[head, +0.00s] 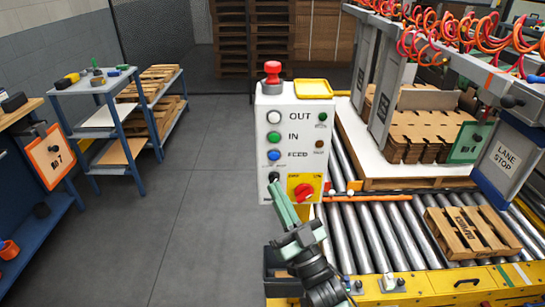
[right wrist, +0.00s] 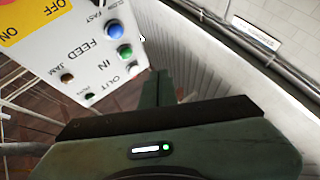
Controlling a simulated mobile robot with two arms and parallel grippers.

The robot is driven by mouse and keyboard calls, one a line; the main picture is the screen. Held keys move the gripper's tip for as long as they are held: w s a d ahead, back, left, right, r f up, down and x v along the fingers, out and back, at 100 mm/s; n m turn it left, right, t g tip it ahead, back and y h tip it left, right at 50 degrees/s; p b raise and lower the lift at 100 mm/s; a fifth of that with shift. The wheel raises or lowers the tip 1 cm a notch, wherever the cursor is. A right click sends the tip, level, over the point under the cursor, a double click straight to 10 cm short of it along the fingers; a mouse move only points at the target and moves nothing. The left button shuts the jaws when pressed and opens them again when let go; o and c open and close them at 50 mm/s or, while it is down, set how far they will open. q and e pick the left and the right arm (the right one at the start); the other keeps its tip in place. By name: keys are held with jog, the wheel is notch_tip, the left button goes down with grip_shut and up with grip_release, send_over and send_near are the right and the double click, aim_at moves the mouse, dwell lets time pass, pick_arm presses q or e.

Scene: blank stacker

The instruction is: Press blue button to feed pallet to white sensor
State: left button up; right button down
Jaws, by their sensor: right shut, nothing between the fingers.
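The control box (head: 296,105) stands upright beside the conveyor. Its blue button (head: 274,155) sits beside the FEED label, below a green button (head: 274,137) and a white one (head: 274,118). My right gripper (head: 275,187) is shut and empty, its tips showing just below the blue button, near a black knob. In the right wrist view the blue button (right wrist: 114,29) is unobstructed, left of my right gripper's fingers (right wrist: 159,78); contact with the panel cannot be told. A wooden pallet (head: 472,232) lies on the rollers at the right. I cannot clearly identify the white sensor. My left gripper is out of view.
A red knob (head: 305,191) on a yellow plate is right of my gripper tips, and a red mushroom button (head: 272,70) tops the box. Conveyor rollers (head: 380,240) run right of the box. The grey floor (head: 190,190) at left is clear.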

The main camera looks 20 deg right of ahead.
aim_at(274, 156)
jog(key=shift+w, duration=0.15)
jog(key=shift+w+d+b, duration=0.4)
jog(key=shift+w+b, duration=0.15)
jog(key=shift+w, duration=0.8)
jog(key=shift+w+d+b, duration=0.4)
jog(key=shift+w+b, duration=0.2)
jog(key=shift+w, duration=0.8)
jog(key=shift+w+d+b, duration=0.4)
jog(key=shift+w+b, duration=0.15)
jog(key=shift+w, duration=0.8)
jog(key=shift+w, duration=0.1)
jog(key=shift+w+d, duration=0.15)
jog(key=shift+w, duration=0.15)
